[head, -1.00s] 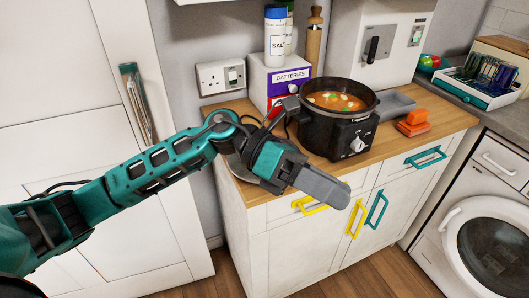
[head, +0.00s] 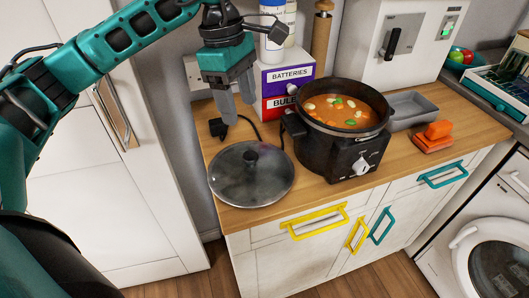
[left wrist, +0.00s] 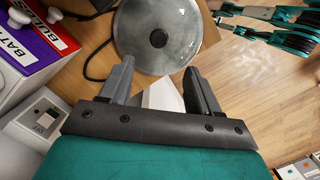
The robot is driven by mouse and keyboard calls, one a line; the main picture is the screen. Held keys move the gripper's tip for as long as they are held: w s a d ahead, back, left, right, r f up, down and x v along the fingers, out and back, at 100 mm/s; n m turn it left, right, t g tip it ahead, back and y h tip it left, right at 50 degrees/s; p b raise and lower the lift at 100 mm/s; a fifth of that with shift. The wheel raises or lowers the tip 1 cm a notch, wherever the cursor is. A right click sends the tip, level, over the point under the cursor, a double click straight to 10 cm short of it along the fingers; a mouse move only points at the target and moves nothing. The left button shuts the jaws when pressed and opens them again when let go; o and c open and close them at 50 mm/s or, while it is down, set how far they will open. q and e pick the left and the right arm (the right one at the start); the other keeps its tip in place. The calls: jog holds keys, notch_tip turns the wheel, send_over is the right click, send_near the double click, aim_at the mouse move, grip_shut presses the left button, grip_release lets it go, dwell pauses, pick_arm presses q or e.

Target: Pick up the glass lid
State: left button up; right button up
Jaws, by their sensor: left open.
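The glass lid (head: 251,182) lies flat on the wooden counter, left of the black slow cooker (head: 343,135). It is round and see-through with a dark knob (head: 250,158) at its centre. In the left wrist view the lid (left wrist: 172,50) and its knob (left wrist: 159,38) show beyond the fingers. My left gripper (head: 237,110) points down above the counter, behind and above the lid. It also shows in the left wrist view (left wrist: 158,82), with its fingers apart and nothing between them.
The slow cooker stands uncovered with soup in it. Storage boxes (head: 287,77) with bottles on top stand behind. A black cable and plug (head: 217,128) lie behind the lid. A grey tray (head: 411,111) and orange sponge-like blocks (head: 433,138) are at the right.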

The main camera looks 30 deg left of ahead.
pick_arm(q)
send_over(250, 155)
jog(key=f, duration=0.7)
jog(key=shift+s+a, duration=0.2)
jog(key=shift+a, duration=0.15)
jog(key=shift+w+d+f+p, duration=0.1)
jog(key=shift+d+f+p, duration=0.1)
jog(key=shift+f, duration=1.25)
jog(key=shift+w+d+f+p, duration=0.1)
jog(key=shift+f+p, duration=0.05)
jog(key=shift+f, duration=1.25)
grip_shut()
jog(key=shift+r, duration=0.1)
